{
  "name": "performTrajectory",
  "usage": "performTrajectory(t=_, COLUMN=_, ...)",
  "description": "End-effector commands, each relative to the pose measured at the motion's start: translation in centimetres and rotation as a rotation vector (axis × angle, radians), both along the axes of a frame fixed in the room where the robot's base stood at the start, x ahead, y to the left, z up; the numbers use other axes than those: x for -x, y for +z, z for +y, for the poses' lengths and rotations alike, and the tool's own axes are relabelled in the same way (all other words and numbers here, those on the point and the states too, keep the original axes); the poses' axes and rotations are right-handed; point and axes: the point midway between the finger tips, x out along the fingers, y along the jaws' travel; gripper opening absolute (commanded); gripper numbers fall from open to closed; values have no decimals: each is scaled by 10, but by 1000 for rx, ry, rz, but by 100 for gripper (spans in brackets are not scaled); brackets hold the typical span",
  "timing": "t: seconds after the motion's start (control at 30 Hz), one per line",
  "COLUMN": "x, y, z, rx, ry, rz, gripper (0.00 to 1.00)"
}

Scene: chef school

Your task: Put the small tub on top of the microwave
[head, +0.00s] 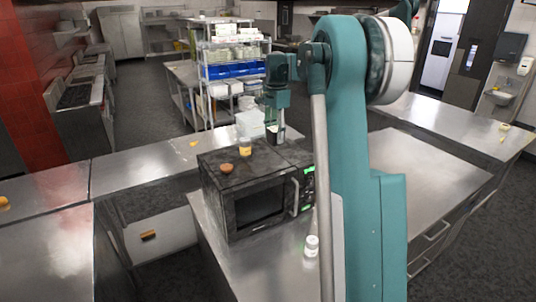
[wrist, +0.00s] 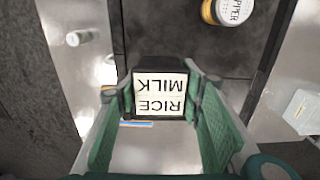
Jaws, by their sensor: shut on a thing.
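The small tub is dark with a white label reading RICE MILK, upside down in the wrist view (wrist: 158,94). It also shows small and dark in the head view (head: 272,133). My gripper (head: 274,136) is shut on it, with a green finger on each side in the wrist view (wrist: 161,86). The black microwave (head: 262,207) stands on the steel counter with its door facing front. In the head view the tub appears at the right rear of the microwave's top. I cannot tell whether it touches the top.
On the microwave sit a yellow-banded pepper jar (head: 245,146), close to the tub, and a small brown bowl (head: 226,168). The microwave's front top is bare.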

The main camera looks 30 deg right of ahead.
Motion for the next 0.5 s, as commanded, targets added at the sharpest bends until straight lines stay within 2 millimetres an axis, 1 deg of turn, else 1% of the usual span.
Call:
performTrajectory(t=0.2, x=0, y=-30, z=0, rx=0, ry=0, rz=0, gripper=22)
performTrajectory(t=0.3, x=0, y=-39, z=0, rx=0, ry=0, rz=0, gripper=22)
performTrajectory(t=0.4, x=0, y=-44, z=0, rx=0, ry=0, rz=0, gripper=22)
performTrajectory(t=0.5, x=0, y=-45, z=0, rx=0, ry=0, rz=0, gripper=22)
